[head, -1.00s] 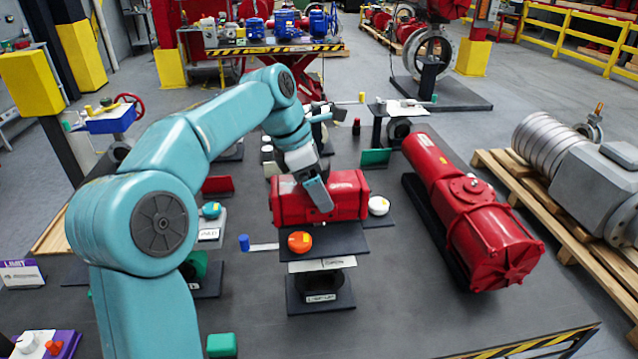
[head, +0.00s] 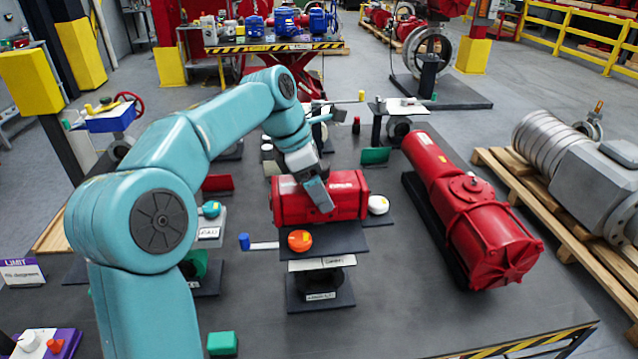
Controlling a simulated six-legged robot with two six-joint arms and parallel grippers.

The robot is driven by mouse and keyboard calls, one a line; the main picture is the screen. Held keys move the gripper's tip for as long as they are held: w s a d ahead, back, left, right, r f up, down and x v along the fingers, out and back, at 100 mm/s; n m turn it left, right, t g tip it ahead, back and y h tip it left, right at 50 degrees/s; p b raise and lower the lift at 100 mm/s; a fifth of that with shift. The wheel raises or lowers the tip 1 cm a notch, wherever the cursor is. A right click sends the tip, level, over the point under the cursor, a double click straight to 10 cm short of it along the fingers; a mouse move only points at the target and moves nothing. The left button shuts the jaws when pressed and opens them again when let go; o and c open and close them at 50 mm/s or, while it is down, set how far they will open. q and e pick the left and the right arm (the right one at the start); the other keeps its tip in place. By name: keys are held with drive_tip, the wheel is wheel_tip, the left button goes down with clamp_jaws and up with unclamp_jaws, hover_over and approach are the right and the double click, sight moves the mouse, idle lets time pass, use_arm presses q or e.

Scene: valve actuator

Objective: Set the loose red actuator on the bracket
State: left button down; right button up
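A red box-shaped actuator (head: 345,203) sits at the middle of the table, on or just above a dark plate (head: 345,241) raised on a stand. Whether it fully rests on the plate cannot be told. My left arm comes in from the left, and its gripper (head: 319,194) reaches down over the actuator's top and front. The fingers overlap the actuator in the picture; whether they are closed on it cannot be seen. A larger red actuator (head: 480,230) lies to the right on a dark base. My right gripper is not in view.
An orange round knob (head: 299,240) is at the plate's left front, and a white round cap (head: 378,205) is right of the actuator. A blue-ended lever (head: 244,241) lies left. A green block (head: 222,343) sits near the front. The table's front right is clear.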

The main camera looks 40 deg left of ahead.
use_arm(q)
drive_tip(key=shift+f+b, duration=0.6)
drive_tip(key=shift+f, duration=0.2)
drive_tip(key=shift+c, duration=0.6)
unclamp_jaws()
drive_tip(key=shift+o, duration=0.6)
drive_tip(key=shift+s+f, duration=0.15)
drive_tip(key=shift+r, duration=0.2)
drive_tip(key=p+v, duration=0.3)
drive_tip(key=v, duration=1.3)
drive_tip(key=shift+p, duration=0.4)
drive_tip(key=shift+r, duration=0.1)
